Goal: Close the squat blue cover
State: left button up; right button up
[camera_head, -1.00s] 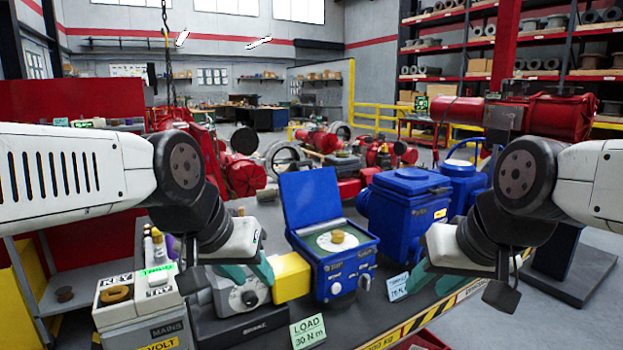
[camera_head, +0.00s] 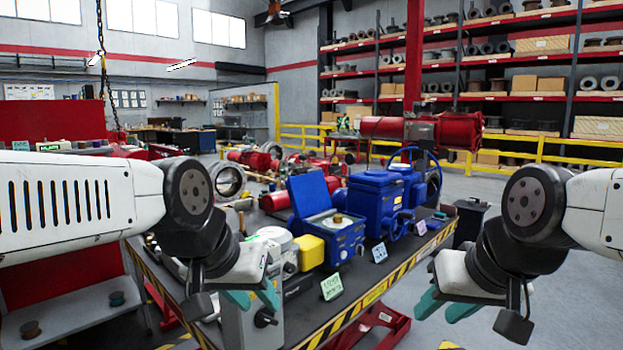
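The squat blue cover (camera_head: 311,196) stands raised at the back of a low blue actuator box (camera_head: 335,251) on the bench. The box's round dial with a tan knob (camera_head: 338,218) lies exposed. My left gripper (camera_head: 253,298) is in front of the bench's grey unit in the picture, left of the blue box, with its teal fingers apart and nothing between them. My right gripper (camera_head: 446,308) is right of the bench in the picture, over the floor, with its teal fingers apart and empty. Neither gripper appears to touch the cover.
A taller blue unit (camera_head: 375,205) with a handwheel stands right of the box.

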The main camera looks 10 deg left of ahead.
aim_at(309, 193)
jog(key=j+z, duration=0.15)
jog(key=j, duration=0.2)
jog(key=k+j+z, duration=0.1)
jog(key=j, duration=0.25)
jog(key=k+j+z, duration=0.15)
jog(key=j, duration=0.2)
jog(key=k+j+z, duration=0.15)
jog(key=j, duration=0.2)
jog(key=i+j+z, duration=0.15)
jog(key=j+z, duration=0.15)
jog(key=j, duration=0.8)
jog(key=j+z, duration=0.3)
jog(key=j, duration=0.8)
jog(key=i+j, duration=0.1)
jog(key=j, duration=0.25)
jog(key=i+j, duration=0.15)
jog(key=j, duration=0.15)
jog(key=i+j+z, duration=0.1)
jog(key=j, duration=0.2)
jog(key=i+j, duration=0.15)
jog(key=i, duration=0.25)
